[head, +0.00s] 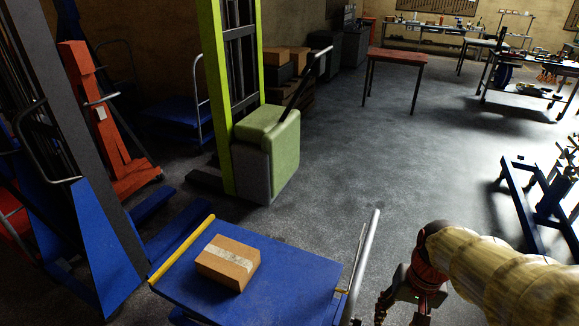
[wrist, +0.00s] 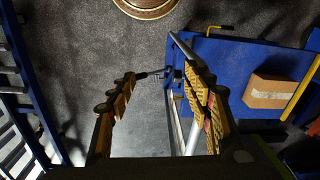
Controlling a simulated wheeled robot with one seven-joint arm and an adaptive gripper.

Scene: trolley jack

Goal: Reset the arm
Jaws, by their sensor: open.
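My gripper (head: 408,298) is at the bottom right of the head view, hanging from my arm, just right of the blue trolley's grey handle (head: 363,262). The wrist view shows its two fingers (wrist: 158,78) spread apart, with nothing held between them. The grey handle also shows in the wrist view (wrist: 182,46), running partly behind the right finger; I cannot tell whether they touch. A small dark rod shows between the fingertips, over the floor. The blue trolley (head: 300,265) carries a cardboard box (head: 228,262), also in the wrist view (wrist: 270,91).
A blue metal frame (head: 530,215) stands at the right. A green stacker (head: 267,150), a red lift (head: 105,130) and a blue lift (head: 100,240) stand left. A red-topped table (head: 398,57) stands at the back. The middle floor is clear.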

